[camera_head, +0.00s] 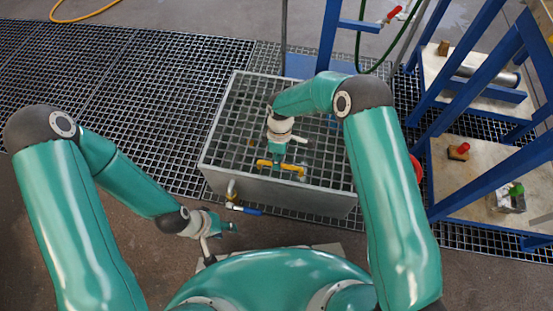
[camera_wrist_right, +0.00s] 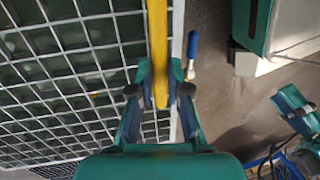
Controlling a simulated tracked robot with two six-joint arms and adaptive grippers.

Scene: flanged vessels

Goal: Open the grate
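The grate (camera_head: 245,110) is a grey metal grid lying flat on top of a grey metal box; it also fills the left of the right wrist view (camera_wrist_right: 60,75). A yellow handle (camera_head: 299,170) lies across it near the front edge. My right gripper (camera_head: 279,161) points down at this handle. In the right wrist view, its two fingers (camera_wrist_right: 160,80) sit on either side of the yellow handle (camera_wrist_right: 157,30), close against it, and look shut on it. My left gripper (camera_head: 232,228) is low at the box's front left, apart from it; its finger opening is too small to judge.
A valve with a blue lever (camera_head: 244,209) sticks out from the box's front. Blue-framed stands (camera_head: 470,75) with flanged parts are at the right. Floor grating (camera_head: 130,90) spreads at the left, clear of objects. A yellow hose (camera_head: 88,14) lies at the far left.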

